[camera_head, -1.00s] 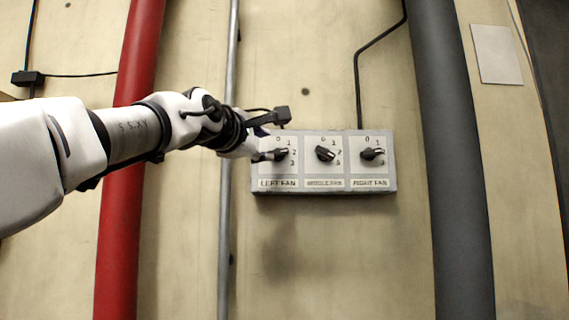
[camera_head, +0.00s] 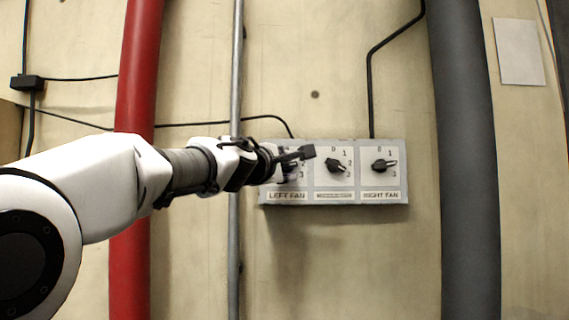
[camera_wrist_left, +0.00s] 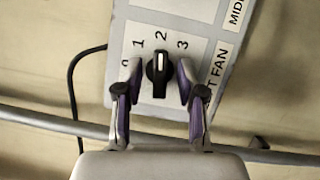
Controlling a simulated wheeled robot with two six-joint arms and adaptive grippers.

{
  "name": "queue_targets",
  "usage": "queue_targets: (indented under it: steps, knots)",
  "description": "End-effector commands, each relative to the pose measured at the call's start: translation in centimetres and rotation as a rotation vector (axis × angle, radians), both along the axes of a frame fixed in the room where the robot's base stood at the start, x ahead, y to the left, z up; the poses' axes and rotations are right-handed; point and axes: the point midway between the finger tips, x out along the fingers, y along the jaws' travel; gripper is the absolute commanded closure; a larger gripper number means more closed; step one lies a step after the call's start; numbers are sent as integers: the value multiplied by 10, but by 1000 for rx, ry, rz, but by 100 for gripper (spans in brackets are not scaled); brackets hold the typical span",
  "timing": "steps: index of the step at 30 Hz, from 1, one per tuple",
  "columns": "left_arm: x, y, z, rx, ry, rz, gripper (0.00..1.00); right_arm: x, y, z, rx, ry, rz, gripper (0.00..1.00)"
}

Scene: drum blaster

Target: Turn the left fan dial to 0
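The grey control box (camera_head: 333,199) on the wall has three dials: left fan, middle fan and right fan. The left fan dial (camera_wrist_left: 159,73) is a black knob. Its white mark points to about 2, with the 0 at the left of the scale in the left wrist view. My left gripper (camera_wrist_left: 159,70) is open, with one finger on each side of this knob and small gaps showing. In the head view my left gripper (camera_head: 287,168) covers most of the left fan dial; the LEFT FAN label (camera_head: 287,196) shows below. My right gripper is not in view.
The middle fan dial (camera_head: 337,166) and right fan dial (camera_head: 384,166) sit to the right on the same box. A red pipe (camera_head: 136,70) and a thin grey pipe (camera_head: 236,90) run behind my left arm. A thick dark pipe (camera_head: 465,150) stands right of the box.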

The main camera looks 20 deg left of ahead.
Motion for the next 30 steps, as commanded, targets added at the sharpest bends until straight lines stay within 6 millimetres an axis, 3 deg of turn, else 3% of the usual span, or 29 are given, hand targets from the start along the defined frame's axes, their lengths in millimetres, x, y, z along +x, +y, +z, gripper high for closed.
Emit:
queue_targets:
  steps: [1, 3, 17, 30]
  knots:
    - [0, 0, 0, 0, 0, 0, 82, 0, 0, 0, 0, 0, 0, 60]
    - [0, 0, 0, 0, 0, 0, 100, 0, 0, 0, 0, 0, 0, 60]
    - [0, 0, -2, -48, -15, -1, 100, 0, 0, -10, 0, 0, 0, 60]
    - [-1, -1, -5, -342, -104, -1, 100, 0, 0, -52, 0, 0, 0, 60]
